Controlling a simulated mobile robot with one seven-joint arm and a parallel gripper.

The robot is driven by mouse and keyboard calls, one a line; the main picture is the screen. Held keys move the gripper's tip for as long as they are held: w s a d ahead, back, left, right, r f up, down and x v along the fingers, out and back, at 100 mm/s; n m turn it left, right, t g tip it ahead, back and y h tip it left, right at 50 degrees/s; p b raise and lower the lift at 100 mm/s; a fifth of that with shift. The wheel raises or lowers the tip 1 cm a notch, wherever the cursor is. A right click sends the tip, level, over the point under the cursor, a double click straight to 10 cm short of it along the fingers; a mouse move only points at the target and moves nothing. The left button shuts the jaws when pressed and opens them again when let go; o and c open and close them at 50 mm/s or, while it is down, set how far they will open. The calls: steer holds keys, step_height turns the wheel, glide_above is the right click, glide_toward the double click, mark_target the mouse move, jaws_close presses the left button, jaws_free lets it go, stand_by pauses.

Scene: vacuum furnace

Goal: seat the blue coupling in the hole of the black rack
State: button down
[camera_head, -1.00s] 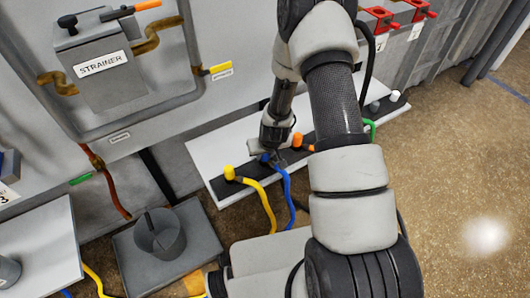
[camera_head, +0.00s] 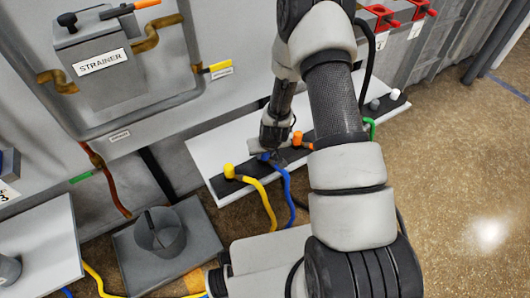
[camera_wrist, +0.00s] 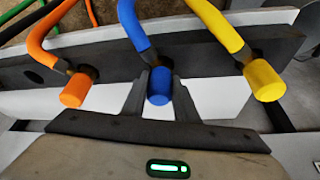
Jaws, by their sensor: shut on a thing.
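The blue coupling (camera_wrist: 159,86) is the blue cylinder at the end of a blue hose (camera_wrist: 136,28). My gripper (camera_wrist: 158,82) is shut on it, with one finger on each side. In the head view my gripper (camera_head: 271,154) is low over the black rack (camera_head: 222,186), between the yellow and orange couplings, and mostly hides the blue coupling. The rack also shows in the wrist view (camera_wrist: 112,72) as a dark bar behind the fingers. I cannot tell whether the blue coupling is in a hole or just in front of the rack.
A yellow coupling (camera_wrist: 264,80) and an orange coupling (camera_wrist: 77,88) sit at the rack on either side, close to my fingers. A dark empty hole (camera_wrist: 33,77) shows near the rack's left end in the wrist view. The white board (camera_head: 205,160) lies under the rack.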

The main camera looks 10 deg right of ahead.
steer(key=c, duration=1.3)
jaws_free()
steer(key=p+v, duration=0.5)
steer(key=v, duration=1.2)
steer(key=shift+r, duration=0.25)
